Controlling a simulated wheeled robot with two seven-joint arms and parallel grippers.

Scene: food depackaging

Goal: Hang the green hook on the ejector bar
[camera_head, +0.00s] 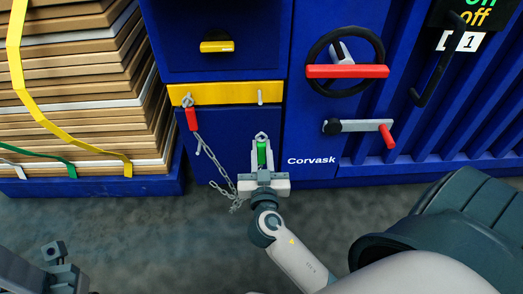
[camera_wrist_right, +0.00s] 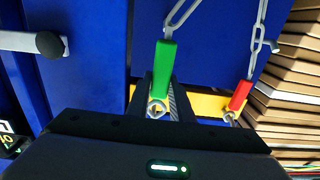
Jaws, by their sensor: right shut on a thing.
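The green hook (camera_head: 262,153) is held upright in my right gripper (camera_head: 262,170), which is shut on it. Its metal eye shows just above the green body. The yellow ejector bar (camera_head: 230,93) crosses the blue machine front, above the hook in the head view, with a gap between them. A bare peg (camera_head: 260,97) stands near its right end, above the hook. In the right wrist view the green hook (camera_wrist_right: 166,68) hangs between the fingers with chain at its upper end; the bar (camera_wrist_right: 205,103) is partly hidden. My left gripper (camera_head: 60,265) is at the lower left; its jaws are unclear.
A red hook (camera_head: 193,118) hangs at the bar's left end, and a chain (camera_head: 215,165) loops down from it towards my right gripper. Stacked cardboard (camera_head: 85,75) stands at the left. A wheel (camera_head: 345,62) and a red-handled lever (camera_head: 387,135) project at the right.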

